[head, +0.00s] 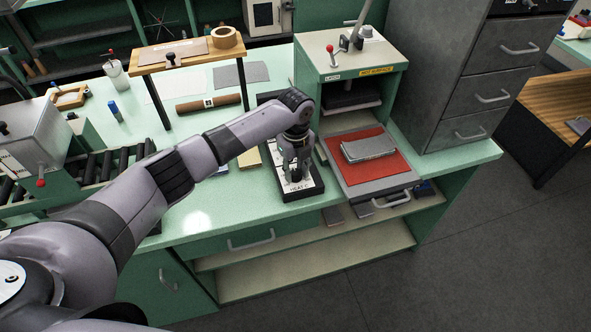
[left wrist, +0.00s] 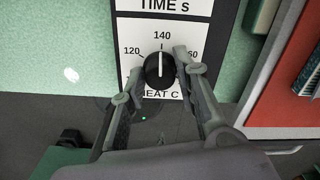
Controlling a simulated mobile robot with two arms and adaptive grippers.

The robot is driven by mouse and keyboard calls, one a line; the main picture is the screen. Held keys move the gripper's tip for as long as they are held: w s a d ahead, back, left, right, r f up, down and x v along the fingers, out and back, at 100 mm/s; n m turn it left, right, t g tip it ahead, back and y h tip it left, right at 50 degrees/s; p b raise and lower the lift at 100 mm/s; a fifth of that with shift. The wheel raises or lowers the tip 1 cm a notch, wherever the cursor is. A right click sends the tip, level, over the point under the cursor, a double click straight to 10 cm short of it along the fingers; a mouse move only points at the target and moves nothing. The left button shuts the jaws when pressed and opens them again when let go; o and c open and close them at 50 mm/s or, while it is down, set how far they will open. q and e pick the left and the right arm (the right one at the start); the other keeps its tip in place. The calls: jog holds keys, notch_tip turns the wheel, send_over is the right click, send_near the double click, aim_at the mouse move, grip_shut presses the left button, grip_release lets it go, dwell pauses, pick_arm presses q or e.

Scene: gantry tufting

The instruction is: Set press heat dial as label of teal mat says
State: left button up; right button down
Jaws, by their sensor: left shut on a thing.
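The heat dial (left wrist: 160,72) is a round black knob on a white panel marked HEAT C, with 120, 140 and 160 around it. Its white line points up at 140. My left gripper (left wrist: 161,84) has its fingers on both sides of the knob and is shut on it. In the head view my left gripper (head: 297,160) reaches down onto the black control box (head: 315,187) beside the press (head: 335,66). I cannot make out a teal mat or its label in either view. My right gripper is not in view.
A grey slab (head: 368,148) lies on the red pad (head: 390,172) of the press's pulled-out tray, right of the control box. A wooden stand (head: 184,53) and a brown roll (head: 190,105) are behind my arm. A grey drawer cabinet (head: 440,75) stands at the right.

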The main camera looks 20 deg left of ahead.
aim_at(296, 172)
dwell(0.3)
pick_arm(q)
jog(key=o, duration=1.2)
jog(key=shift+c, duration=0.2)
notch_tip(296, 172, up, 12)
